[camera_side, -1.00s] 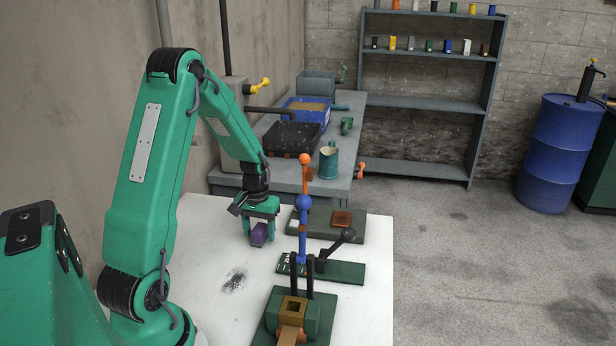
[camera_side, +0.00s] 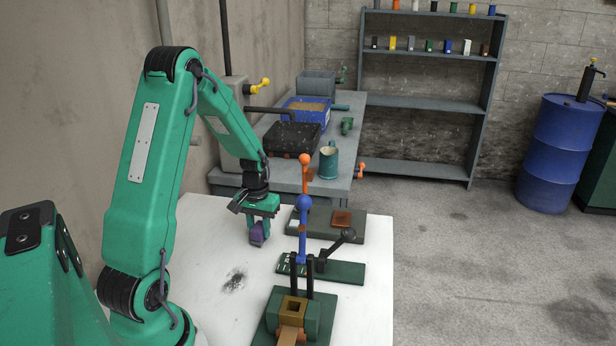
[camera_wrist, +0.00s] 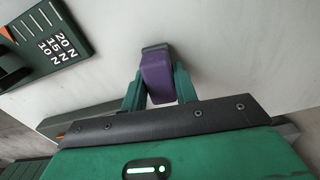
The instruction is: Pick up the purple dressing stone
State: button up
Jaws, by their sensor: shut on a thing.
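The purple dressing stone (camera_side: 257,233) is a small purple block with a dark grey end. It is between the fingers of my gripper (camera_side: 258,238), which is shut on it over the white table top. In the wrist view the stone (camera_wrist: 157,76) stands out between the two green fingertips of my gripper (camera_wrist: 158,88). In the side view my near finger hides part of the stone. I cannot tell whether the stone touches the table.
A green plate with a dark lever (camera_side: 340,271) and a green base with a brown square (camera_side: 325,224) lie right of my gripper. A blue and orange upright lever (camera_side: 303,215) stands close by. A green block fixture (camera_side: 312,316) is in front. The white table (camera_side: 215,290) has free room.

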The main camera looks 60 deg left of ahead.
aim_at(261, 228)
jog(key=shift+r, duration=0.45)
jog(key=r, duration=0.1)
jog(key=d+r, duration=0.1)
jog(key=r, duration=0.1)
jog(key=shift+w, duration=0.1)
jog(key=w+d+r, duration=0.1)
jog(key=d+r, duration=0.5)
jog(key=d, duration=0.4)
jog(key=shift+d+r, duration=0.25)
jog(key=shift+d, duration=0.1)
jog(key=shift+o, duration=1)
jog(key=shift+c, duration=0.4)
jog(key=shift+w, duration=0.15)
